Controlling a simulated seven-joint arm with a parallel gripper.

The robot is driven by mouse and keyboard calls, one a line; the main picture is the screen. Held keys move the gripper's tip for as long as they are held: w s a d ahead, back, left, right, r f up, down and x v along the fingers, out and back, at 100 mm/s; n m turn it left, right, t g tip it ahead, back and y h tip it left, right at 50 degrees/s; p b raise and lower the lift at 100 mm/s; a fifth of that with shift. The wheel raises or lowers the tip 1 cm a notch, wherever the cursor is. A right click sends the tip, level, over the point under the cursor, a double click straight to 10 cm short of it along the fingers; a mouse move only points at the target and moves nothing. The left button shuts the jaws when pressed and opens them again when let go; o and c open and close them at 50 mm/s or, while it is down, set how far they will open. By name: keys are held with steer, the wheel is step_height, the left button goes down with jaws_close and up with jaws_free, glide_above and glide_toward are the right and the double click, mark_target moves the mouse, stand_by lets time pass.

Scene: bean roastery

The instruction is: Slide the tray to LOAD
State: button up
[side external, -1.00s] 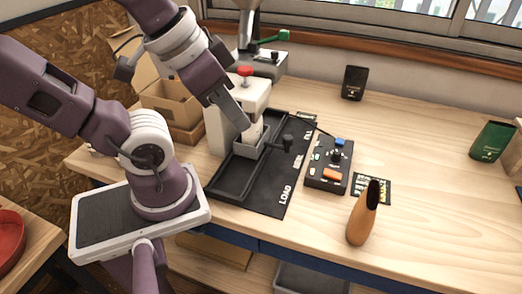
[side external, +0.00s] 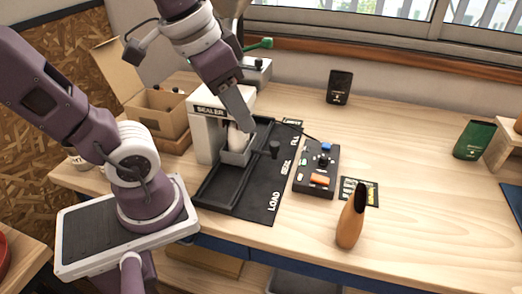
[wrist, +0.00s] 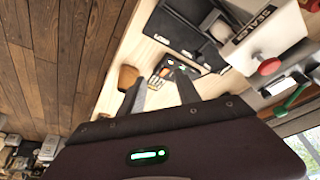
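The small dark tray (side external: 236,156) sits in a black track (side external: 213,191) in the side view, roughly level with the SEAL mark and in front of the white sealer (side external: 203,137). A pale pouch stands in it. The LOAD mark (side external: 273,201) is at the near end of the track mat, with FILL at the far end. My gripper (side external: 248,128) is above the tray, left of the knob. The wrist view shows its two fingers (wrist: 162,83) apart with nothing visible between them. Whether a fingertip touches the tray is unclear.
A control box (side external: 317,168) with coloured buttons is right of the mat. A cardboard box (side external: 157,112) is left of the sealer. Black (side external: 339,87) and green (side external: 474,139) bags stand farther back. The right tabletop is mostly clear.

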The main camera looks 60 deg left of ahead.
steer(key=shift+o, duration=0.3)
steer(key=w+a+g, duration=0.3)
steer(key=w, duration=0.5)
steer(key=shift+w+a+f, duration=0.3)
steer(key=shift+a+f, duration=0.05)
steer(key=shift+f, duration=0.05)
steer(key=g, duration=0.6)
glide_toward(276, 143)
steer(key=s+f, duration=0.1)
steer(key=x, duration=0.7)
steer(key=shift+w, duration=0.15)
steer(key=shift+f, duration=0.45)
jaws_close()
